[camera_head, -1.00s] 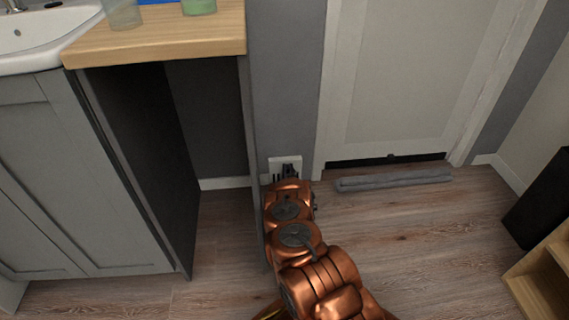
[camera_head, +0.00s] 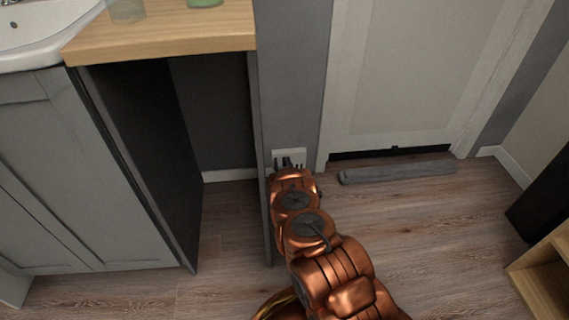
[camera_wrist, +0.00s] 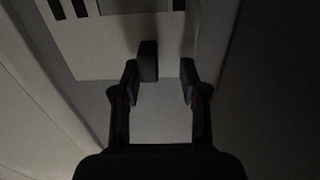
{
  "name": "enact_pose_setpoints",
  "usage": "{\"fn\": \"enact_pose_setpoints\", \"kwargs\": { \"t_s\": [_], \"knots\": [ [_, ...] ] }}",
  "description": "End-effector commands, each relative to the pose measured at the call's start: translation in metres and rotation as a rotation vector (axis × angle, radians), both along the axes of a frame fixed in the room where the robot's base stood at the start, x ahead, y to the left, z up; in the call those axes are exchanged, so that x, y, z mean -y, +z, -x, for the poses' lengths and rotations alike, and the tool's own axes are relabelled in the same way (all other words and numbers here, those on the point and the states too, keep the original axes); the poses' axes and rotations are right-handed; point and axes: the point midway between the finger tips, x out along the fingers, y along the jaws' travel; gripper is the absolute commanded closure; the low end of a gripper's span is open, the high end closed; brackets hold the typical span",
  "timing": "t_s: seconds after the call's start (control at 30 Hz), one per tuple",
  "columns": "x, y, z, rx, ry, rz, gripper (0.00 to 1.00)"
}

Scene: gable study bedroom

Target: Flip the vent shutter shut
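The vent (camera_head: 289,154) is a small white plate low on the grey wall, between the counter's side panel and the door frame. My arm covers its lower part in the head view. In the dark wrist view, the pale vent plate (camera_wrist: 165,118) has dark slots along its top. A dark upright tab (camera_wrist: 148,62), seemingly the shutter's handle, stands in front of the plate. My gripper (camera_wrist: 159,72) is open at the vent, with the tab between its fingertips and closer to the left one. I cannot tell if that finger touches it.
A wooden counter (camera_head: 160,36) with a dark side panel stands close to the left of my arm. A grey roll (camera_head: 397,172) lies on the floor before the closed door (camera_head: 405,75). A wooden shelf (camera_head: 545,280) is at right. The middle floor is clear.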

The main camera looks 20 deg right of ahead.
Motion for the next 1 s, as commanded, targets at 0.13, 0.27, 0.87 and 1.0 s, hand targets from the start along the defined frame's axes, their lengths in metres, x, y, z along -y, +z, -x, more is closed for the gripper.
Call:
{"fn": "enact_pose_setpoints", "kwargs": {
  "t_s": [0.13, 0.27, 0.87, 1.0],
  "knots": [
    [0.004, 0.001, 0.001, 0.001, -0.005, 0.000, 0.56],
    [0.004, 0.001, 0.002, 0.001, -0.007, 0.000, 0.56],
    [-0.014, 0.000, 0.055, -0.002, -0.007, -0.002, 0.56],
    [-0.020, 0.001, 0.072, -0.001, -0.006, -0.001, 0.56]
  ]
}}
